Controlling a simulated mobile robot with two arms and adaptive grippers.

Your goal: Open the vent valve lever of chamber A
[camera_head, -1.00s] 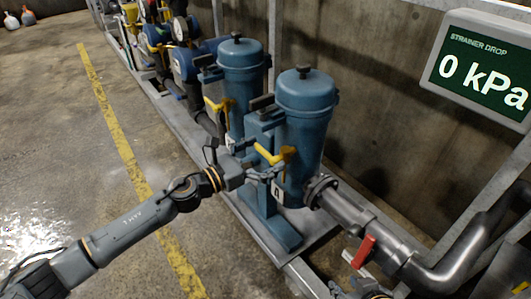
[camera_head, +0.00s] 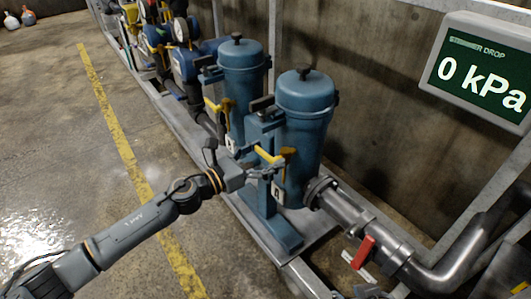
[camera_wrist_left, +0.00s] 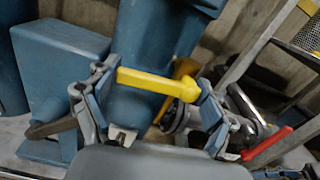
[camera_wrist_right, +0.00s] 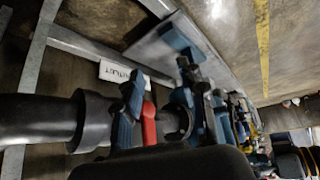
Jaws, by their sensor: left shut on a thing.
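The vent lever of chamber A is a yellow handle (camera_head: 267,155) on the front of the nearer blue canister (camera_head: 305,110). A small tag marked A (camera_head: 277,191) hangs just below it. In the left wrist view the yellow lever (camera_wrist_left: 155,83) lies crosswise between the fingers. My left gripper (camera_head: 265,171) is shut on this lever; its fingers also show in the left wrist view (camera_wrist_left: 150,105). My right gripper (camera_wrist_right: 155,100) has its fingers apart, with a red handle (camera_wrist_right: 149,122) visible between them; whether it touches them is unclear.
A second blue canister (camera_head: 241,85) with its own yellow lever (camera_head: 212,104) stands behind to the left. A grey pipe (camera_head: 345,205) with a red handle (camera_head: 362,252) runs at right. A display (camera_head: 482,72) reads 0 kPa.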

